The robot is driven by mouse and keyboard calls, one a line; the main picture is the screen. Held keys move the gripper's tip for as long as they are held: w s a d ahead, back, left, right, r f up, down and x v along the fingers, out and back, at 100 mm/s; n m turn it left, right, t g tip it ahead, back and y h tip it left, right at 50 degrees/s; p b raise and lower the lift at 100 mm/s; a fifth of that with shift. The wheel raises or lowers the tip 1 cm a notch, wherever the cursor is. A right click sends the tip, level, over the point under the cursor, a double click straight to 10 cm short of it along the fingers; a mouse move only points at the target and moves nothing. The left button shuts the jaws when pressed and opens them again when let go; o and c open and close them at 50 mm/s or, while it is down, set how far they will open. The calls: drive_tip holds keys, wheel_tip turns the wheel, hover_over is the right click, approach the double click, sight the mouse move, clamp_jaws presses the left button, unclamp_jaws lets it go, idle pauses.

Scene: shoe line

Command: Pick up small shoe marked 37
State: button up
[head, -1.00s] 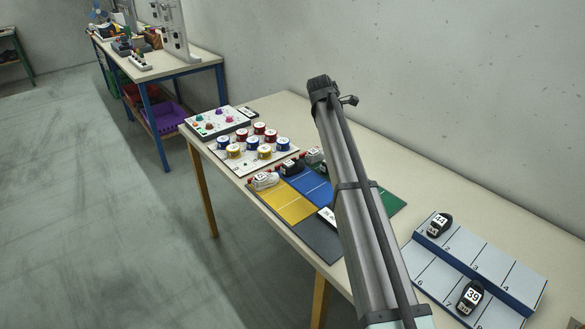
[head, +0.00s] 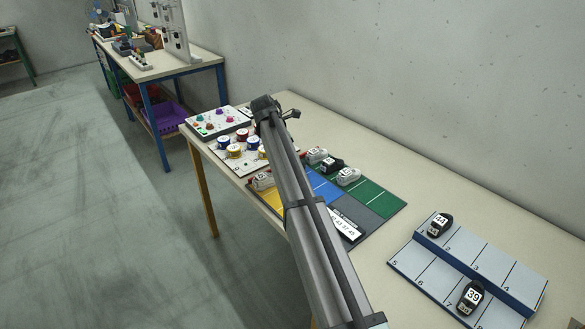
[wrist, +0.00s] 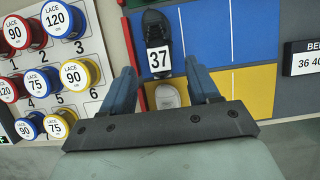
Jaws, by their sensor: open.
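The small black shoe marked 37 (wrist: 155,28) lies on the blue part of the mat in the wrist view, with its white number label facing the camera. In the head view it is hidden behind my arm. My gripper (wrist: 160,68) is open and empty, one finger to each side of the shoe's labelled end. I cannot tell the height of the fingertips above the mat. A light grey shoe (wrist: 168,96) on the yellow part shows between the fingers, closer to the palm.
A board of numbered lace spools (wrist: 60,75) stands close by on the left in the wrist view. Other shoes, one black (head: 332,164) and some light (head: 348,176), sit near the green section (head: 375,198). A numbered rack (head: 420,270) holds shoes 44 and 39.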

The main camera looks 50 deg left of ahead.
drive_tip(key=shift+w+x, duration=0.15)
drive_tip(key=shift+x, duration=1.85)
drive_tip(key=shift+w+x, duration=0.15)
drive_tip(key=shift+x, duration=1.85)
drive_tip(key=shift+a+r, duration=0.1)
drive_tip(key=shift+r, duration=0.05)
drive_tip(key=c, duration=0.8)
